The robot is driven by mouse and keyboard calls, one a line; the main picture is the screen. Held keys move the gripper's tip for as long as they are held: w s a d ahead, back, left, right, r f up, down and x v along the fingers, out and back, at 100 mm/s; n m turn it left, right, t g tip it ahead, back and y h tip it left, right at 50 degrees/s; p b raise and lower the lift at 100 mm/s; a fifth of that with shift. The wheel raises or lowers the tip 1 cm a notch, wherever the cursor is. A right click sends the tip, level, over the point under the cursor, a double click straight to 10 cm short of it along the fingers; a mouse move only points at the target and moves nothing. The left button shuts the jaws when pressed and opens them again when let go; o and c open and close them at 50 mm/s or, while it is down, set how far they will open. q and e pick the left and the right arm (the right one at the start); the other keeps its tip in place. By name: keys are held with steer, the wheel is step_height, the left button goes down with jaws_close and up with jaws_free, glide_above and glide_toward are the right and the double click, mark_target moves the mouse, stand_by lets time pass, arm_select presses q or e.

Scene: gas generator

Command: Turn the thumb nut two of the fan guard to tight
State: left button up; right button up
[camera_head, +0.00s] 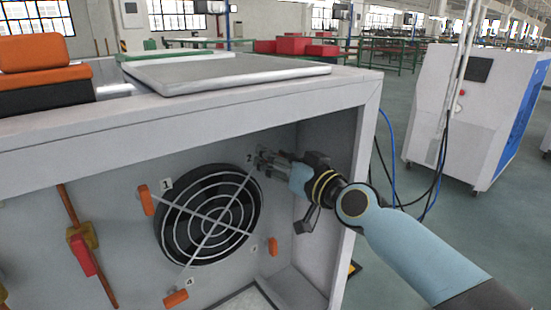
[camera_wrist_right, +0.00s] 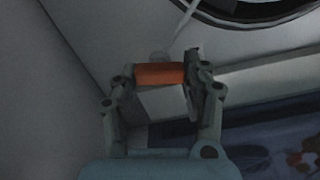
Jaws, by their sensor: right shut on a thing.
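The round fan guard (camera_head: 208,213) is on the back wall inside the white cabinet. Orange thumb nuts sit around it: one by label 1 (camera_head: 146,199), one at the lower right (camera_head: 272,246), one by label 4 (camera_head: 175,298). My right gripper (camera_head: 262,160) is at the guard's upper right corner, by label 2, and covers the nut there. In the right wrist view, thumb nut two (camera_wrist_right: 160,73) is an orange bar lying crosswise between the fingers of my right gripper (camera_wrist_right: 160,80), which is shut on it. My left gripper is not in view.
The cabinet's right side wall (camera_head: 340,140) stands close beside my right gripper. A red valve handle (camera_head: 83,255) on an orange-brown pipe is at the left. A grey panel (camera_head: 225,72) lies on the cabinet top, near an orange and black case (camera_head: 45,70).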

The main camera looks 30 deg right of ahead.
steer(key=shift+d+f+m+p, duration=0.1)
steer(key=shift+f+m+p, duration=0.1)
steer(key=shift+m, duration=3.6)
steer(key=shift+d+f+m+p, duration=0.1)
steer(key=shift+m+p, duration=0.1)
steer(key=shift+m, duration=3.6)
steer(key=o, duration=1.2)
steer(key=shift+c, duration=0.2)
steer(key=s+d, duration=0.1)
steer(key=s, duration=0.6)
steer(key=shift+s, duration=0.2)
